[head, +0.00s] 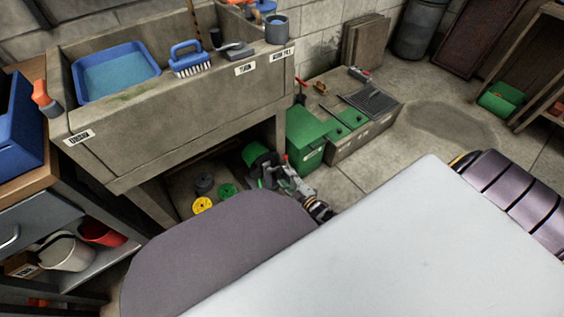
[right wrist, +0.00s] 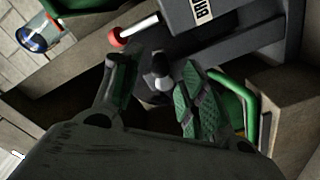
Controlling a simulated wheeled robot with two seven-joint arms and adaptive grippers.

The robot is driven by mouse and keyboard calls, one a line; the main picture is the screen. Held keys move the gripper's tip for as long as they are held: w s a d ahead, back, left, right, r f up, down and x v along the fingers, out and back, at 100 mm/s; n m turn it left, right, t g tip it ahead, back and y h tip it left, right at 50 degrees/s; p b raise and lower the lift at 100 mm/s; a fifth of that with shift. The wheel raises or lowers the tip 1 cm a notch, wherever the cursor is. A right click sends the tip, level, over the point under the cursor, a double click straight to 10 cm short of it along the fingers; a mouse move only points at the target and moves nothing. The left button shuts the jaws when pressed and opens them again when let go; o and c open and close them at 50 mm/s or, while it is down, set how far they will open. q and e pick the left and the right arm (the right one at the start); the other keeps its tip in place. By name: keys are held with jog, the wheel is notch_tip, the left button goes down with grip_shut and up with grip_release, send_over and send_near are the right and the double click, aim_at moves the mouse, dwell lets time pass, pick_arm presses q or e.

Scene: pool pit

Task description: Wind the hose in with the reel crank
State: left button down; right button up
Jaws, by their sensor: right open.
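A green and black round thing, which looks like the hose reel (head: 258,156), sits low beneath the right end of the concrete sink. A small red tip (head: 285,157) shows beside it; I cannot tell if it is the crank. My right gripper (head: 270,178) is down there, close to the reel and partly hidden. In the right wrist view my right gripper (right wrist: 157,92) is open, its green-padded fingers apart. A grey rounded knob (right wrist: 161,70) shows between or just beyond them; contact cannot be told. A metal rod with a red end (right wrist: 114,38) lies beyond, beside a dark labelled box (right wrist: 222,20). My left gripper is out of view.
The concrete sink (head: 180,135) overhangs the reel on the left. A green bin (head: 305,140) and a low bench with green lids (head: 360,135) stand just right. Yellow, green and dark discs (head: 202,205) lie under the sink.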

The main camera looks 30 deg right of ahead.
aim_at(282, 173)
jog(key=shift+w+a+b, duration=0.2)
jog(key=shift+w+b, duration=0.4)
jog(key=shift+w, duration=1.45)
jog(key=shift+c, duration=0.4)
grip_shut()
